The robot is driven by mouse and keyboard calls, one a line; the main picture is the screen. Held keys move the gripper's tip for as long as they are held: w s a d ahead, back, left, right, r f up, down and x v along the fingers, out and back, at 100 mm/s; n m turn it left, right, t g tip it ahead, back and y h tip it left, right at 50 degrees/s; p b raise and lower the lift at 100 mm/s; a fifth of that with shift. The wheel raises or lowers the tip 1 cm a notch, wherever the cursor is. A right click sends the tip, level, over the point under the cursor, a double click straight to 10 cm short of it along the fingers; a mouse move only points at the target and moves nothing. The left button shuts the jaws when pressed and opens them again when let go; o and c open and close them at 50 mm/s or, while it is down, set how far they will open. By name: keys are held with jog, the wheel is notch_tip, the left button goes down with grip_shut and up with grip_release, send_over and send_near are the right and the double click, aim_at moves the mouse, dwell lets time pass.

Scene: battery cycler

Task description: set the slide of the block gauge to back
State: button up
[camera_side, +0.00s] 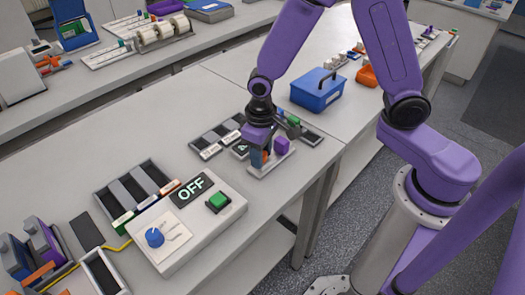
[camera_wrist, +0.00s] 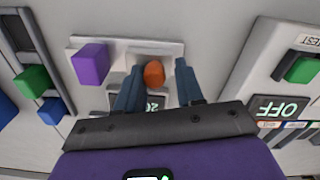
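The block gauge (camera_wrist: 118,47) is a pale plate on the bench, with a purple block (camera_wrist: 91,64) at its left in the wrist view. An orange rounded knob (camera_wrist: 154,73), which looks like its slide, stands right of the block. A small dark display (camera_wrist: 157,104) is partly hidden by my gripper. My gripper (camera_wrist: 157,75) is open, its two fingers on either side of the orange knob with a visible gap. In the side view my gripper (camera_side: 259,156) is low over the gauge plate (camera_side: 272,165), beside the purple block (camera_side: 282,145). The fingers partly hide the knob there.
A white box with an OFF display (camera_side: 191,189), a green button (camera_side: 218,201) and a blue dial (camera_side: 155,237) stands at the front left. Slotted trays (camera_side: 216,139) lie behind the gripper. A blue toolbox (camera_side: 317,92) stands further back. Bare bench lies between box and gauge.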

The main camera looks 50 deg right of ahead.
notch_tip(320, 180, up, 17)
jog(key=shift+r, duration=0.2)
dwell(0.7)
jog(key=s+d+f+n, duration=0.2)
jog(key=s+d+n, duration=0.2)
jog(key=s, duration=0.6)
jog(key=s+d+f+n, duration=0.2)
jog(key=s+d+n, duration=0.2)
jog(key=s, duration=0.6)
jog(key=shift+d+f+n, duration=0.15)
jog(key=shift+f+n, duration=0.1)
jog(key=shift+n, duration=0.55)
